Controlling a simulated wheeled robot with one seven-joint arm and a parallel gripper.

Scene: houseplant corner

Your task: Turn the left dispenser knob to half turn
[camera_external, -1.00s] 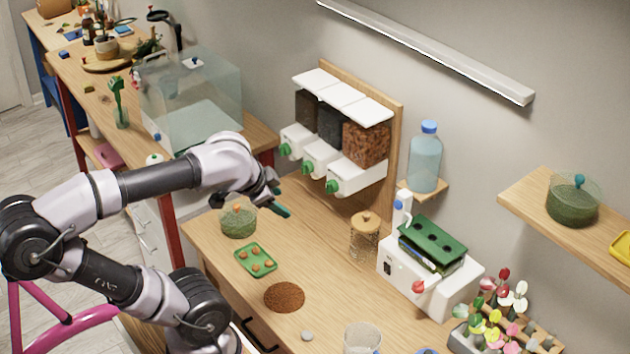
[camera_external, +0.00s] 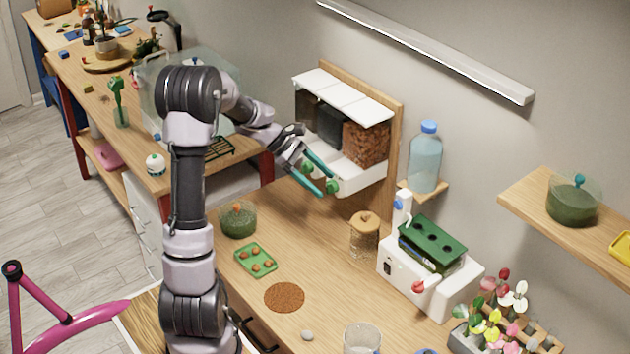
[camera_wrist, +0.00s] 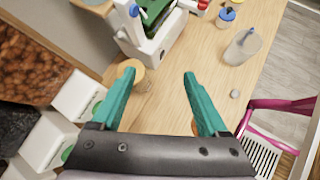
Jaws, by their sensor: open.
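The dispenser (camera_external: 347,103) hangs on a wooden back panel, with three white-lidded bins above white outlet boxes. The right green knob (camera_external: 332,187) and middle green knob (camera_external: 307,168) show close to my fingers. The left knob is hidden behind my wrist in the external view. My gripper (camera_external: 327,184) is in front of the dispenser with its teal fingers spread and nothing between them. In the wrist view my gripper (camera_wrist: 158,75) points along the table, with the white outlet boxes (camera_wrist: 80,97) at its left and a green knob (camera_wrist: 67,153) partly showing. Contact with a knob cannot be told.
Below stand a cork-lidded jar (camera_external: 364,237), a green tray (camera_external: 256,260) and a green pot (camera_external: 238,222). A white machine (camera_external: 420,275) is to the right, with a blue-capped bottle (camera_external: 425,160) on a small shelf. The table front between jar and tray is clear.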

